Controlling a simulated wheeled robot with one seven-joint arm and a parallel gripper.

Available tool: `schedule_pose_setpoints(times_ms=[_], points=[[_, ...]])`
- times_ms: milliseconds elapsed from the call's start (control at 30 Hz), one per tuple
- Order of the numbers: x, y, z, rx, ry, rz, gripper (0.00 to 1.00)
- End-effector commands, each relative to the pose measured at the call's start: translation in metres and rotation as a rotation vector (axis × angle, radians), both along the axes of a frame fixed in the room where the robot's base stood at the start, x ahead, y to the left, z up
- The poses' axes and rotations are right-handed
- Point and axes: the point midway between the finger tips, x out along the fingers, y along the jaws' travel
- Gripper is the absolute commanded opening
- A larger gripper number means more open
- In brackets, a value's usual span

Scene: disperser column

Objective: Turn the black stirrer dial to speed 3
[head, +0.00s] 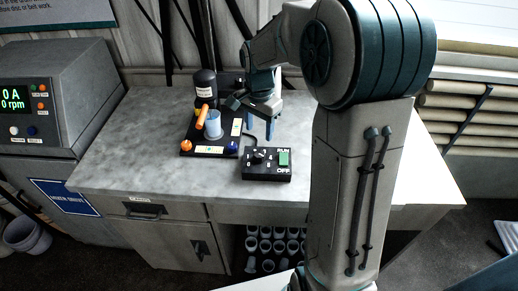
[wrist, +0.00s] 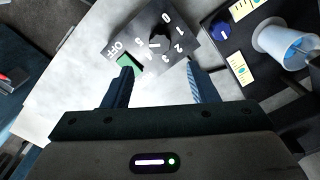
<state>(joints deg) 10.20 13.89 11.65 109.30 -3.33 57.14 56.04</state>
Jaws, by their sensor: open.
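The black stirrer dial (head: 258,155) sits on the left of a black control box (head: 268,177), beside a green switch (head: 284,158) marked OFF. In the wrist view the dial (wrist: 161,40) has printed numbers around it, with 0, 1, 2 and 3 on its right side. A white mark shows near the knob; which number it points to is hard to tell. My gripper (head: 261,128) is open and empty above the bench behind the box. In the wrist view my gripper's fingertips (wrist: 159,68) are apart, below the dial, the left one overlapping the green switch (wrist: 131,65).
A stirrer stand (head: 187,148) with a black motor (head: 205,86), orange handle (head: 202,117) and bluish cup (head: 214,126) stands left of the box. A grey cabinet with a green display (head: 15,99) is further left. The bench (head: 130,165) is clear at its front left.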

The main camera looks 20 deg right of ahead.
Motion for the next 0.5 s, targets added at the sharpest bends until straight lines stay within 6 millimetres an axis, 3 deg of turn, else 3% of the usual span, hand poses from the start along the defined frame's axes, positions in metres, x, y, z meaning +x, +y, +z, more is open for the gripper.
schedule_pose_setpoints(times_ms=[300,500], points=[[-0.001,0.000,-0.066,0.001,0.005,0.001,0.53],[-0.001,0.000,-0.088,0.000,0.001,0.001,0.53]])
